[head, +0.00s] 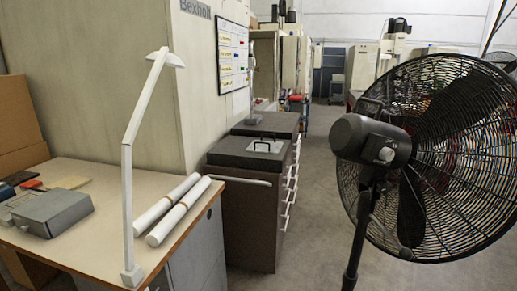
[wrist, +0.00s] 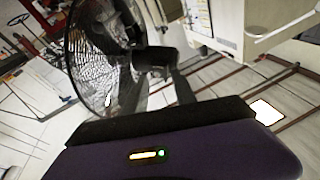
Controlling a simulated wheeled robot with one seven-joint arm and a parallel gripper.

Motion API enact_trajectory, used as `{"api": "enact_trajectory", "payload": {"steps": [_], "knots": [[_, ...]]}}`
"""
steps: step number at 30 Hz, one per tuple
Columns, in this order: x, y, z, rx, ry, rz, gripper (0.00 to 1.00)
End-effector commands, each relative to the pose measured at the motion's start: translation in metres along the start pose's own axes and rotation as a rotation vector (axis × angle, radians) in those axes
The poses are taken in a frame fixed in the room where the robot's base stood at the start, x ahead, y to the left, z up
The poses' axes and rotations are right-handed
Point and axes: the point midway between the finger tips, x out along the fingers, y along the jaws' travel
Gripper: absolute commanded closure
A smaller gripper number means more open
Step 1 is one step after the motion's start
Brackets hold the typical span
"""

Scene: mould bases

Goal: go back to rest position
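My gripper does not show in the head view. The wrist view is tilted. A dark purple body with a black upper edge and a small lit yellow-green strip fills its lower part; it looks like part of my own body.
A large black fan (head: 430,150) stands close on the right; it also shows in the wrist view (wrist: 98,55). A table (head: 85,245) with a white lamp (head: 128,200), white rolls (head: 180,210) and a grey box (head: 55,212) is left. Dark cabinets (head: 245,215) stand mid-view. Floor between is clear.

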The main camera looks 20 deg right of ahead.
Motion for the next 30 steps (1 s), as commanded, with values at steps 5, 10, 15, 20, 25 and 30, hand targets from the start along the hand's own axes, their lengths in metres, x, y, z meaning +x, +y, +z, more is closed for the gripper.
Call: {"api": "enact_trajectory", "payload": {"steps": [5,10,15,20,25,30], "knots": [[-0.067,-0.022,0.025,-0.063,-0.125,-0.083,0.67],[-0.13,-0.035,0.043,-0.12,-0.262,-0.182,0.67],[-0.188,-0.036,0.059,-0.163,-0.417,-0.279,0.67],[-0.222,-0.035,0.067,-0.181,-0.511,-0.342,0.67],[-0.23,-0.037,0.069,-0.183,-0.528,-0.374,0.67],[-0.229,-0.037,0.069,-0.182,-0.528,-0.373,0.67]]}}
